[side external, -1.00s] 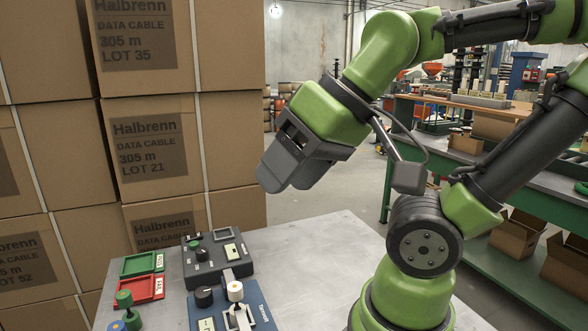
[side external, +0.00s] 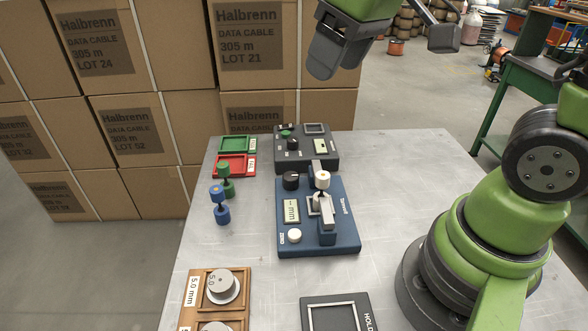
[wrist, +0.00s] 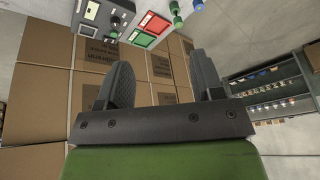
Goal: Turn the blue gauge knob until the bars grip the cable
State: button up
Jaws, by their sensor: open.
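The blue gauge (side external: 342,237) lies on the grey table with a display marked mm, a white ZERO button (side external: 294,236) and a black knob (side external: 291,181). A cream-capped piece (side external: 323,180) stands upright at its metal bars (side external: 326,211); I cannot tell whether the bars touch it or any cable. My gripper (side external: 325,65) is above and behind the gauge, apart from it, at the top of the side view. In the wrist view my gripper (wrist: 160,75) shows two spread fingers with nothing between them.
A dark grey box (side external: 318,160) with a knob and display stands behind the gauge. Green (side external: 238,145) and red (side external: 234,165) trays are at the back left. A wooden tray (side external: 240,314) is in front. Stacked cartons (side external: 185,120) stand behind.

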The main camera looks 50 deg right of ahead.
jog(key=w+d+f+n+g, duration=0.1)
jog(key=w+f+n+g, duration=0.1)
jog(key=w+f+n, duration=0.4)
jog(key=g, duration=0.2)
send_over(291, 175)
notch_tip(291, 175, down, 10)
jog(key=r, duration=0.1)
jog(key=shift+f+n+h, duration=0.3)
jog(key=shift+f+h, duration=0.1)
jog(key=shift+f, duration=0.55)
notch_tip(291, 175, down, 9)
jog(key=shift+f, duration=0.1)
jog(key=c, duration=0.9)
